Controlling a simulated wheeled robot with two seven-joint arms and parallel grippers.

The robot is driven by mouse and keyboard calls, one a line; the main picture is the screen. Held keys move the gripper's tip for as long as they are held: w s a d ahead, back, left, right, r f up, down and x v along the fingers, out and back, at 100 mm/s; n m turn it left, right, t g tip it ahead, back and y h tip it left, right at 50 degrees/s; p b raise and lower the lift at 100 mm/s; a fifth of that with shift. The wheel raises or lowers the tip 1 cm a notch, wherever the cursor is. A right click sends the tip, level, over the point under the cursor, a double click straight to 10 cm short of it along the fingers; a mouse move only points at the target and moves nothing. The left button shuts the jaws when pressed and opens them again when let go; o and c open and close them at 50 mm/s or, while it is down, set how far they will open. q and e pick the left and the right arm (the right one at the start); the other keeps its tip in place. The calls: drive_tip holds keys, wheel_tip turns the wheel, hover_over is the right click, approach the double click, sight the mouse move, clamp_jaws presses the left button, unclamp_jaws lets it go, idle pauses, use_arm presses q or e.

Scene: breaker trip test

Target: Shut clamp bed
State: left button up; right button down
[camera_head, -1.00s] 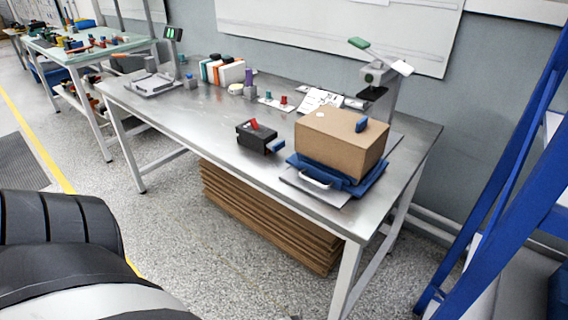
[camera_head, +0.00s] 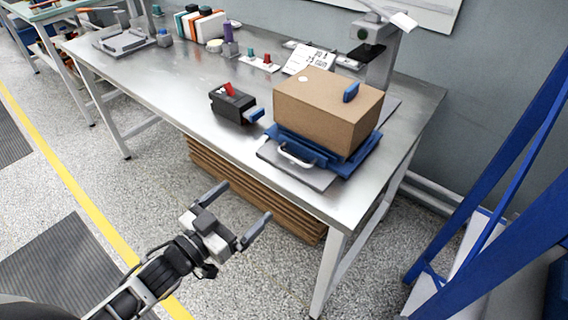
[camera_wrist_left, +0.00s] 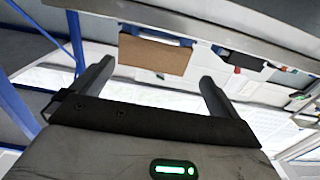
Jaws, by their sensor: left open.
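A grey plate with a white handle (camera_head: 296,156) lies at the bench's front right edge; I take it for the clamp bed. A blue base (camera_head: 352,162) rests on it. A cardboard box (camera_head: 325,112) with a blue knob on top covers most of the base, so whether the bed is open or shut cannot be told. A black breaker-like block (camera_head: 232,104) with a red lever and a blue end sits just left of it. My left gripper (camera_head: 249,199) is open and empty, in front of the bench and apart from everything. Its fingers show in the left wrist view (camera_wrist_left: 156,68).
The metal bench (camera_head: 180,95) has free room left of the black block. Flat cardboard (camera_head: 215,172) is stacked below. A blue frame (camera_head: 490,170) stands at right.

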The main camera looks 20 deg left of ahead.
sight(291, 160)
use_arm(q)
drive_tip(key=x, duration=1.5)
drive_tip(key=shift+f, duration=0.1)
